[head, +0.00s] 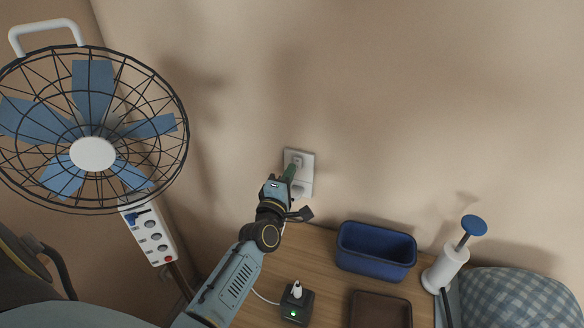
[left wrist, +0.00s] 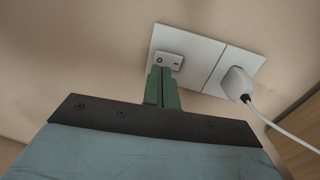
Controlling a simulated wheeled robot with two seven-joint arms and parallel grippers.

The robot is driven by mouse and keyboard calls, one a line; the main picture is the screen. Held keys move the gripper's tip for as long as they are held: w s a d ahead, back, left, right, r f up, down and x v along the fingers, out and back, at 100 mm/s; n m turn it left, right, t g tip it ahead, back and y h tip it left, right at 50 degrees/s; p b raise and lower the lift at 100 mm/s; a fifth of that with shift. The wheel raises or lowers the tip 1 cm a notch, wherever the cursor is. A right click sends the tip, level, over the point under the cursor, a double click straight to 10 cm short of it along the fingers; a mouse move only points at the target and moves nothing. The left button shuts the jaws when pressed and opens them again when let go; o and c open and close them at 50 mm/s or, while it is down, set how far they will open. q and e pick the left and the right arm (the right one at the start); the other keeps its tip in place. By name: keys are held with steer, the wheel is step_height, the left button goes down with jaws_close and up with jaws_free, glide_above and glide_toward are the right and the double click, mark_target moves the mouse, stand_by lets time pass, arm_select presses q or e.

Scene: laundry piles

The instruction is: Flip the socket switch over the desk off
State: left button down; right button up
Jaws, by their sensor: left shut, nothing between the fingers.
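The white socket plate (head: 305,158) is on the wall above the wooden desk. In the left wrist view, its left half carries a small switch (left wrist: 169,61), and its right half holds a white plug (left wrist: 237,84) with a cable. My left gripper (head: 290,172) is shut and empty, with its green fingers pointing at the switch half. In the left wrist view, the fingertips (left wrist: 162,72) are right at the lower edge of the switch; I cannot tell whether they touch it. The fingers partly cover the plate in the head view. My right gripper is not in view.
A fan (head: 92,153) and a power strip (head: 151,235) are at left. A checkered cushion (head: 518,297) is at right.

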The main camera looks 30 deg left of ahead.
arm_select(q)
steer(key=shift+x, duration=1)
steer(key=shift+w+r, duration=0.2)
steer(key=shift+r, duration=0.2)
steer(key=shift+s+d+p, duration=0.15)
steer(key=shift+s+p, duration=0.2)
steer(key=shift+p, duration=0.05)
steer(key=r+v, duration=0.2)
steer(key=v, duration=1.1)
steer(key=shift+s+r+p, duration=0.25)
steer(key=shift+r+p, duration=0.05)
steer(key=shift+p, duration=0.15)
